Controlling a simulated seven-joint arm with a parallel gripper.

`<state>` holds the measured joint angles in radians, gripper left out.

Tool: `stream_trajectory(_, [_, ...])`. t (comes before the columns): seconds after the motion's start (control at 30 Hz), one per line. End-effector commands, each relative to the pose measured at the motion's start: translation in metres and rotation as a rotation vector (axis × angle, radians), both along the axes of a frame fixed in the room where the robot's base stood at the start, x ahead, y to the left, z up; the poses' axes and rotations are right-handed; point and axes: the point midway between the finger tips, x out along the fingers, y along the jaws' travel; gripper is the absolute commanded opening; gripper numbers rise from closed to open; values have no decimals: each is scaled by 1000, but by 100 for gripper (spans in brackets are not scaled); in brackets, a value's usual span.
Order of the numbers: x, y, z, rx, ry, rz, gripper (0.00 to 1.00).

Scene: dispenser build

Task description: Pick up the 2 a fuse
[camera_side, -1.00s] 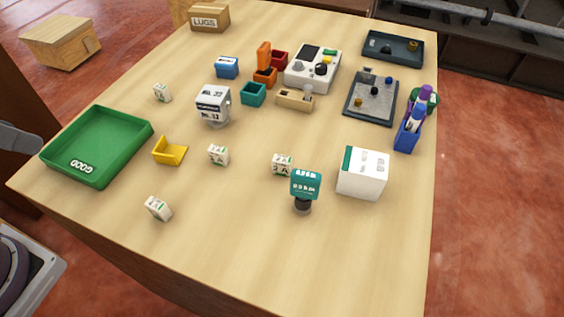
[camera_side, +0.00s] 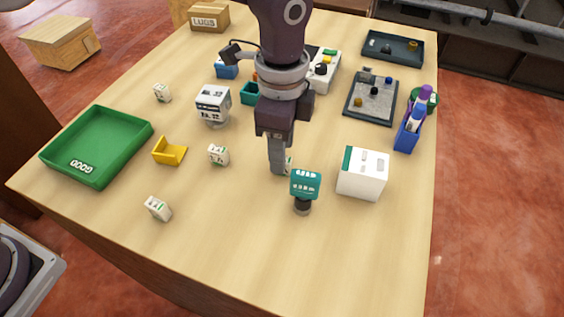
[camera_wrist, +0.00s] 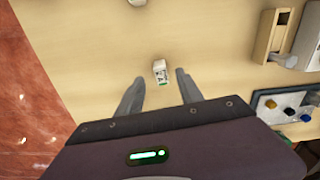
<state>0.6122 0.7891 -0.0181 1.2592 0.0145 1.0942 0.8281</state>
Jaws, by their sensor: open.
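Several small white fuse blocks with green-marked print are on the table: one at the back left (camera_side: 162,92), one in the middle (camera_side: 218,155), one near the front edge (camera_side: 158,208). Another fuse (camera_side: 289,166) is mostly hidden behind my gripper (camera_side: 278,170) in the side view. In the wrist view a fuse (camera_wrist: 160,72) lies between and slightly beyond the fingertips of my gripper (camera_wrist: 160,77). The fingers are apart and nothing is held. The print on it is too small to read surely.
A teal-topped stamp-like piece (camera_side: 305,184) stands close in front of my gripper. A white box (camera_side: 362,174) is to the right. A green tray (camera_side: 95,150) and yellow holder (camera_side: 170,151) are at left. The table's front is clear.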

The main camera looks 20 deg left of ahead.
Motion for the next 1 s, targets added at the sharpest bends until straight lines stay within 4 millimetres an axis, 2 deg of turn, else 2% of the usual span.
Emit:
stream_trajectory(0.1, [1,1,-23,3,3,2,44])
stream_trajectory(0.17, [2,0,-30,1,2,3,44])
stream_trajectory(0.4, [2,0,-34,-1,-1,4,44])
stream_trajectory(0.47, [2,0,-34,-1,-1,4,36])
stream_trajectory(0.63, [2,0,-34,-1,-1,4,2])
stream_trajectory(0.67, [2,0,-34,-1,-1,4,0])
stream_trajectory(1.0, [3,0,-28,-2,-2,4,0])
